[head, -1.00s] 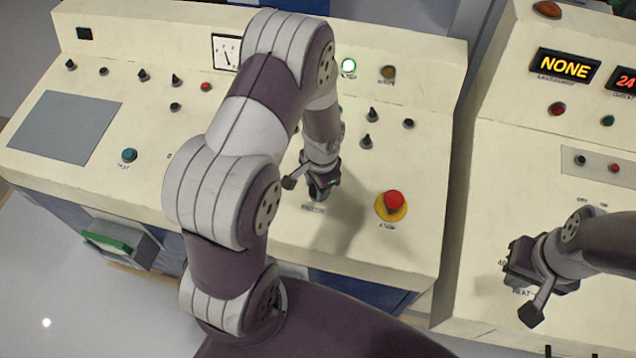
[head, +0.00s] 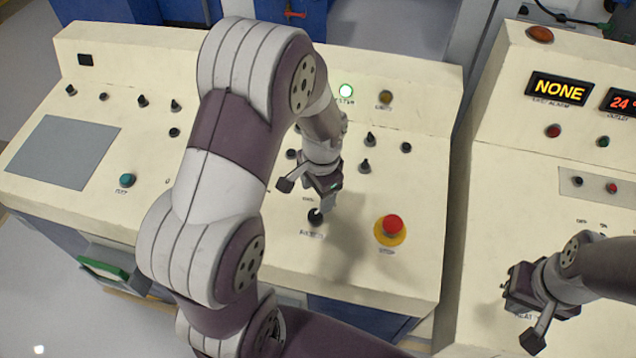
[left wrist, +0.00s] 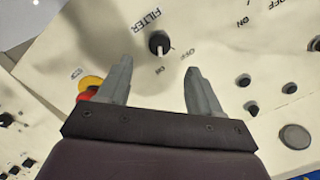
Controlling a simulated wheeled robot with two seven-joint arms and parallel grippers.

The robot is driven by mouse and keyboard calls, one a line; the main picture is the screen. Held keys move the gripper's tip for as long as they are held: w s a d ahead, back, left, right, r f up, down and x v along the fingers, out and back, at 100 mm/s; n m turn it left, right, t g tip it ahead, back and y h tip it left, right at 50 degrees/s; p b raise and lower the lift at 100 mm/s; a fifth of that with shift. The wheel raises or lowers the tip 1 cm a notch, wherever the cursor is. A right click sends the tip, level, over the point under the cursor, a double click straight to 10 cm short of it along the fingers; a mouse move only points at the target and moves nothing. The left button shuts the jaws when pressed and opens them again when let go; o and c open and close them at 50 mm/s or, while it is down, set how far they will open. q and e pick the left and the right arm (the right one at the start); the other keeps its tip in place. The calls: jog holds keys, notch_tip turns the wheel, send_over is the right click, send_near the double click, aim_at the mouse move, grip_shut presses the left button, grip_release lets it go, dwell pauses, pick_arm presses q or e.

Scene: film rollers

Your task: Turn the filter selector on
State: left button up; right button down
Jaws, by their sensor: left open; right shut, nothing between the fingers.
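The filter selector (head: 316,216) is a small black knob on the cream left console, left of the red stop button. In the left wrist view, the selector (left wrist: 158,42) stands beside its FILTER label, beyond the fingertips. Its pale pointer is towards the small position labels, but I cannot tell which one it marks. My left gripper (head: 326,188) is above and just behind the knob, apart from it. Its two fingers (left wrist: 158,68) are spread and empty in the left wrist view. My right gripper (head: 512,290) is over the right console near the HEAT label, shut and empty.
The red stop button (head: 392,226) on its yellow base is close to the right of the selector. Other small black knobs (head: 364,166) stand behind. A display (head: 560,90) on the right console reads NONE.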

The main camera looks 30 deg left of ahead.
pick_arm(q)
notch_tip(320, 180, up, 4)
jog(key=shift+d+r, duration=0.15)
jog(key=shift+r, duration=0.1)
jog(key=s+d+n, duration=0.2)
jog(key=s+n, duration=0.1)
jog(key=s, duration=0.1)
jog(key=s+d+r+n+t, duration=0.1)
jog(key=s+d+n, duration=0.1)
jog(key=s, duration=0.2)
jog(key=shift+s+r+n+h, duration=0.3)
jog(key=shift+s+n+h, duration=0.05)
jog(key=shift+n+h, duration=0.05)
jog(key=shift+d, duration=0.15)
dwell(0.4)
